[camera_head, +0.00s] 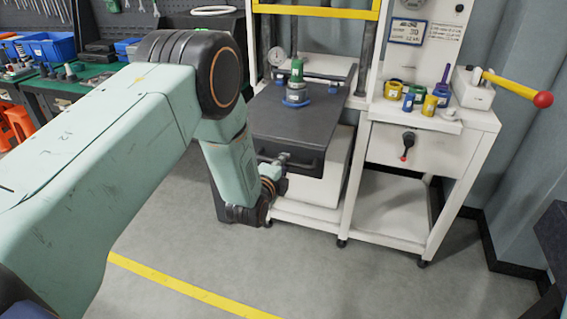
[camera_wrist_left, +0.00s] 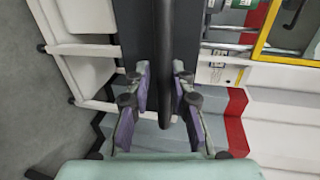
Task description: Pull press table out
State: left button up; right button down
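The press table (camera_head: 262,113) is a dark grey plate in the white press frame, with a handle (camera_head: 310,163) along its front edge. A green-topped fixture (camera_head: 296,85) stands on the plate. My left gripper (camera_head: 284,159) is at the front of the handle, near its left part. In the left wrist view, the dark handle bar (camera_wrist_left: 166,50) runs between the two fingers of the left gripper (camera_wrist_left: 163,85). The fingers are apart, with a narrow gap visible beside the bar; I see no firm grip. My right gripper is not in view.
A white side bench (camera_head: 420,150) stands right of the press, with small coloured pots (camera_head: 410,97) and a yellow lever with a red knob (camera_head: 543,99). A green workbench (camera_head: 85,82) with blue bins is at the left. The floor in front is clear.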

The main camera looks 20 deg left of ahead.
pick_arm(q)
jog(key=shift+o, duration=1.3)
jog(key=shift+s+r, duration=0.1)
jog(key=shift+r, duration=0.1)
jog(key=shift+w+f, duration=0.25)
jog(key=shift+w, duration=0.15)
jog(key=v, duration=1.2)
